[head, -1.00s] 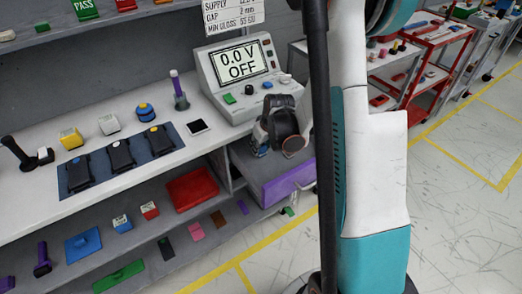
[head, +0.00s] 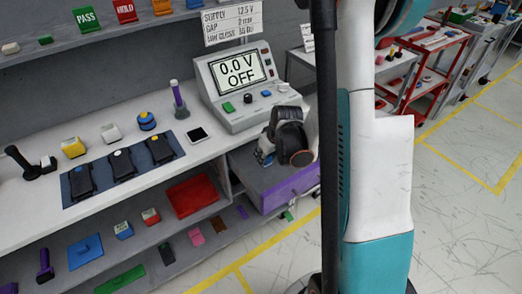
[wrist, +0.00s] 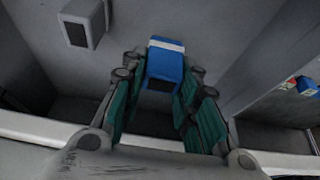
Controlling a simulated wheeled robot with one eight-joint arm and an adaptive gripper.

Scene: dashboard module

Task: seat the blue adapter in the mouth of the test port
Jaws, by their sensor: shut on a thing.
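The blue adapter (wrist: 166,66) is a small blue block with a white band and a dark end. In the wrist view it sits between the green-padded fingers of my gripper (wrist: 160,78), which is shut on it. In the head view a bit of blue (head: 264,158) shows at my gripper, above the open grey drawer with a purple front (head: 291,189). A grey box with a dark face (wrist: 78,35) stands at the upper left of the wrist view, apart from the adapter. I cannot tell whether it is the test port. My arm hides part of the head view.
The tester (head: 236,92) reading 0.0 V OFF stands on the bench behind my gripper. A dark mat (head: 107,187) with several black modules lies at left. A red tray (head: 193,194) is on the shelf below. A red cart (head: 432,68) stands at back right; the floor at right is clear.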

